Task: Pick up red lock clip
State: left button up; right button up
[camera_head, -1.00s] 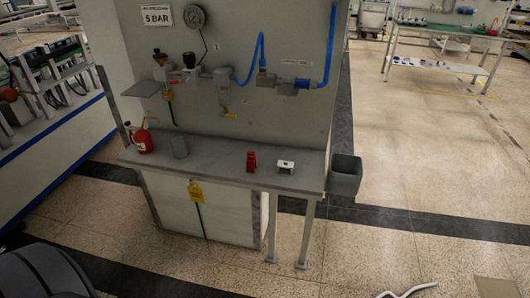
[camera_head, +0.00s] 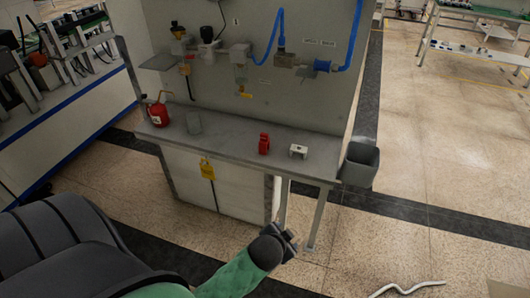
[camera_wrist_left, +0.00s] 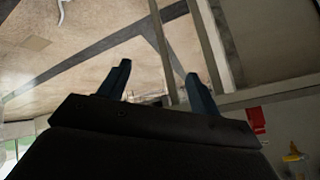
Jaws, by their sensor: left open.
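The red lock clip (camera_head: 264,144) stands upright on the grey bench shelf (camera_head: 225,130), left of a small white block. My left gripper (camera_head: 292,241) is in front of the bench and below the shelf, apart from the clip. In the left wrist view, its two fingers (camera_wrist_left: 158,82) are spread with nothing between them. A red piece (camera_wrist_left: 256,119) shows at the right of that view; I cannot tell for certain that it is the clip. My right gripper is not in view.
A white block (camera_head: 298,151) sits right of the clip. A grey bin (camera_head: 359,165) is at the bench's right end. The panel with hoses (camera_head: 265,75) rises behind. The floor at right is mostly clear.

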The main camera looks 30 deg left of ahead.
pick_arm(q)
jog(key=w+d+r+m+t+h, duration=0.25)
jog(key=w+r+m+t, duration=0.35)
jog(key=r, duration=0.5)
jog(key=w+d+r+m+t+h, duration=0.2)
jog(key=w+d+r+m+t, duration=0.15)
jog(key=w+r, duration=0.55)
jog(key=w+d+r+m+h, duration=0.1)
jog(key=d+r+m+h, duration=0.4)
jog(key=r+m+h, duration=0.5)
jog(key=m+g+y, duration=1.4)
jog(key=m+g, duration=0.5)
jog(key=m, duration=0.8)
send_over(264, 134)
jog(key=shift+t+h, duration=0.25)
notch_tip(264, 134, down, 8)
jog(key=shift+s+r, duration=0.1)
jog(key=shift+a+f+p, duration=0.1)
jog(key=shift+f+p, duration=0.15)
jog(key=shift+p, duration=0.05)
jog(key=shift+f, duration=0.35)
jog(key=shift+f+p, duration=0.4)
jog(key=shift+f, duration=0.25)
notch_tip(264, 134, down, 4)
jog(key=p, duration=0.3)
jog(key=shift+f+p, duration=0.35)
jog(key=shift+f, duration=0.25)
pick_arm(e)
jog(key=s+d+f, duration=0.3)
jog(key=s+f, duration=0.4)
